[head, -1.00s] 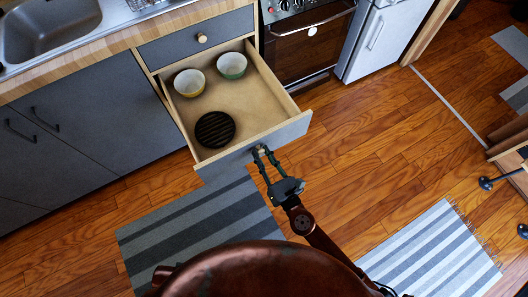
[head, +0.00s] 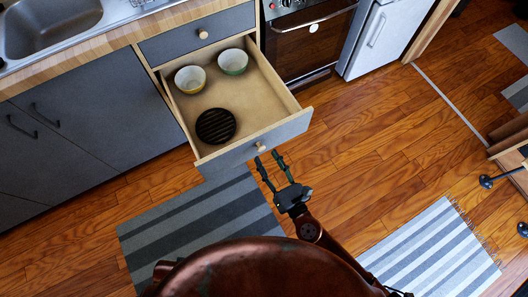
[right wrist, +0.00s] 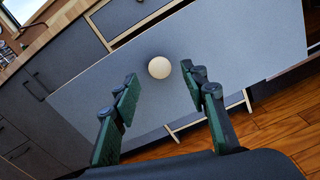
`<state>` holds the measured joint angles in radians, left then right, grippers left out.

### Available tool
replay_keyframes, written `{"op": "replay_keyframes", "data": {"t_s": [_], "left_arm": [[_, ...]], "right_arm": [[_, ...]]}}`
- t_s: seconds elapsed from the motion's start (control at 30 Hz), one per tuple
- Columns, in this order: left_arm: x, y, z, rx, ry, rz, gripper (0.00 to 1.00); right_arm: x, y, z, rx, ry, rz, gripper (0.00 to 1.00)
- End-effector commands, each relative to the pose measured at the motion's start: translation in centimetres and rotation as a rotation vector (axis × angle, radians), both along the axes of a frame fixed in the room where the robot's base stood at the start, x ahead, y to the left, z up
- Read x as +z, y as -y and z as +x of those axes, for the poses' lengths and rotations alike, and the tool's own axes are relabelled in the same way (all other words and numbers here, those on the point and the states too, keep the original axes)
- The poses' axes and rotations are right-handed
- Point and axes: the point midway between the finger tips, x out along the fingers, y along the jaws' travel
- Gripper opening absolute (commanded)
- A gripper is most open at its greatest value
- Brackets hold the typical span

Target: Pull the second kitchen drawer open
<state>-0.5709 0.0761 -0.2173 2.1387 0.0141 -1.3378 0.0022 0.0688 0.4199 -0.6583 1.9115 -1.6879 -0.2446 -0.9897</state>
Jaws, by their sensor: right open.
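The second kitchen drawer (head: 258,142), below a closed top drawer, stands pulled well out, with its inside in view. Its round pale knob (head: 260,146) sits on the grey front, and the knob also shows in the right wrist view (right wrist: 159,67). My right gripper (head: 268,160) is open and empty just in front of the knob. In the right wrist view the knob lies beyond the parted fingertips (right wrist: 163,84), free of them. My left gripper is not in view.
The drawer holds a yellow bowl (head: 190,80), a green bowl (head: 233,62) and a dark round ribbed item (head: 215,126). The closed top drawer (head: 180,42) is above. An oven (head: 310,45) stands to the right. A striped rug (head: 190,235) lies on the wood floor below.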

Motion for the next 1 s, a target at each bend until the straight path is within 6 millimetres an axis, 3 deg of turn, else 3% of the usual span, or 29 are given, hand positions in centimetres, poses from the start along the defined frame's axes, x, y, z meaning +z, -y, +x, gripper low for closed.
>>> {"op": "replay_keyframes", "data": {"t_s": [0.2, 0.4, 1.0], "left_arm": [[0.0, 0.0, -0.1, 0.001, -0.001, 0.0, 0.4], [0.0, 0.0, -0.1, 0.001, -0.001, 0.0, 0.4], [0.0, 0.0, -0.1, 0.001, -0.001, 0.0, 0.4]], "right_arm": [[-0.1, 2.4, -4.1, 0.001, 0.0, -0.006, 0.41], [0.0, 3.7, -6.5, 0.001, 0.0, -0.002, 0.41], [0.0, 4.1, -7.2, 0.0, 0.001, 0.0, 0.41]]}}
